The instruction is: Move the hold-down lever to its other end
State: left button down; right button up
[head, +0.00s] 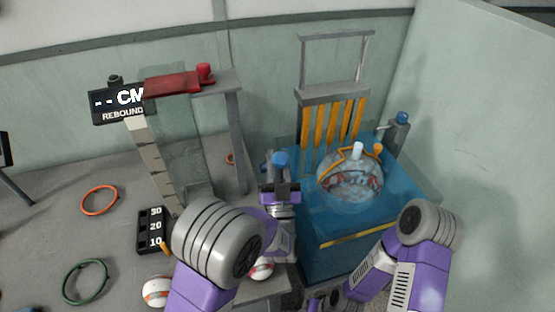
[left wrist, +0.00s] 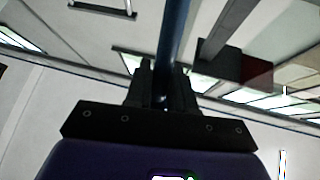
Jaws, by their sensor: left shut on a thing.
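My left gripper (head: 281,182) is at the left side of the blue press (head: 318,262) in the head view. It is shut on a lever with a blue knob (head: 281,158), and the knob sticks up above the fingers. In the left wrist view the fingers (left wrist: 163,95) close around the lever's dark blue shaft (left wrist: 174,40), which runs up out of the picture. The lever's lower end is hidden behind my gripper and arm. Part of my right gripper (head: 326,300) seems to show at the bottom edge, and its fingers cannot be made out.
A clear dome with balls (head: 350,185) sits on the press, and a second blue knob (head: 402,118) stands at its back right corner. A rebound stand with a red block (head: 172,82) is on the left. An orange ring (head: 100,200) and green ring (head: 85,282) lie on the floor.

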pick_arm(q)
jog(key=c, duration=1.1)
grip_release()
jog(key=v, duration=0.7)
jog(key=shift+s, duration=0.3)
jog(key=shift+f, duration=0.15)
